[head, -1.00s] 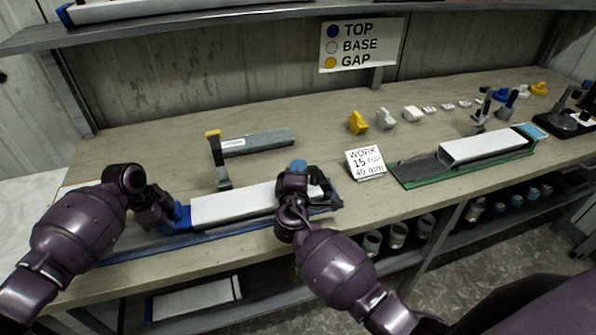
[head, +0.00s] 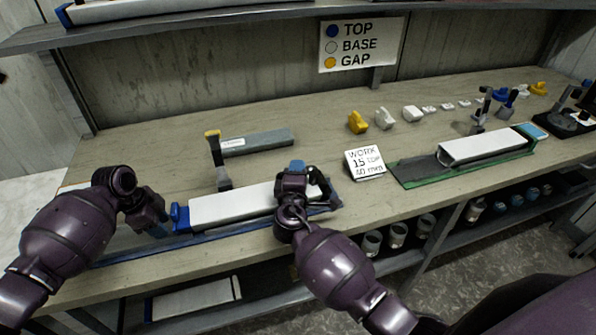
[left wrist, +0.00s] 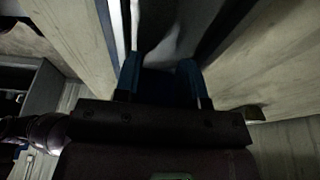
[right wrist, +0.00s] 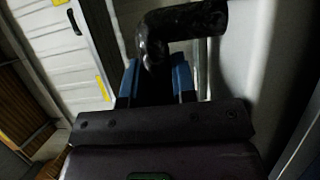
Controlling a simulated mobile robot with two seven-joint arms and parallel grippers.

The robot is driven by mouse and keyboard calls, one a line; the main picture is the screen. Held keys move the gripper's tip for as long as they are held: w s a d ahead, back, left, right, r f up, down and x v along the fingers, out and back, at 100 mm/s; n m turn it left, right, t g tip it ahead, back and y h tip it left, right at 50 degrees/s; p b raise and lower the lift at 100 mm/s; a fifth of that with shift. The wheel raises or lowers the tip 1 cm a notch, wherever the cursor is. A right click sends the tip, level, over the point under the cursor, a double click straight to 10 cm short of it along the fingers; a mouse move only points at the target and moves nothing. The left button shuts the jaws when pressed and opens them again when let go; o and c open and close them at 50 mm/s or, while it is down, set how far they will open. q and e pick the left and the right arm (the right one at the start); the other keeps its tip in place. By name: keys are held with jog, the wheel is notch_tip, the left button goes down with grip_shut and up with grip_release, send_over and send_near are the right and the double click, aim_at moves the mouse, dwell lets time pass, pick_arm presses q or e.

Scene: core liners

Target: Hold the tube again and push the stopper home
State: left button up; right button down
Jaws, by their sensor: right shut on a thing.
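The white tube (head: 235,206) lies in a long blue cradle (head: 215,236) on the left of the bench. A blue stopper (head: 180,217) is at its left end; how deep it sits cannot be told. My left gripper (head: 160,230) is just left of the stopper and apart from it. Its fingers (left wrist: 160,80) stand apart with nothing seen gripped. My right gripper (head: 297,168) is over the tube's right part. In the right wrist view its fingers (right wrist: 158,80) are shut on a black bent handle (right wrist: 185,22), beside a pale surface.
A yellow-topped upright post (head: 218,160) and a grey bar (head: 258,142) stand behind the tube. A card (head: 365,162) reads WORK 15 TOP 40 mm. A green cradle (head: 465,168) with another white tube lies right. Yellow, white and blue caps sit at the back.

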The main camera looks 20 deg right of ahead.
pick_arm(q)
jog(key=shift+a, duration=0.3)
jog(key=shift+r, duration=0.2)
notch_tip(320, 180, up, 9)
jog(key=shift+f, duration=0.2)
dwell(0.4)
jog(key=shift+a+f, duration=0.1)
jog(key=shift+c, duration=1.4)
jog(key=shift+s+a+f, duration=0.2)
jog(key=shift+s+f, duration=0.25)
jog(key=shift+f, duration=0.2)
grip_shut()
jog(key=shift+w+a+f+n+t+y, duration=0.35)
jog(key=shift+f+n, duration=0.75)
jog(key=shift+n, duration=1.9)
jog(key=shift+a+f+n+t+y, duration=0.55)
jog(key=shift+f+n, duration=0.5)
jog(key=shift+n, duration=1.95)
jog(key=shift+w+a+f+n+t+y, duration=0.35)
jog(key=shift+f+n, duration=0.75)
jog(key=shift+n, duration=1.9)
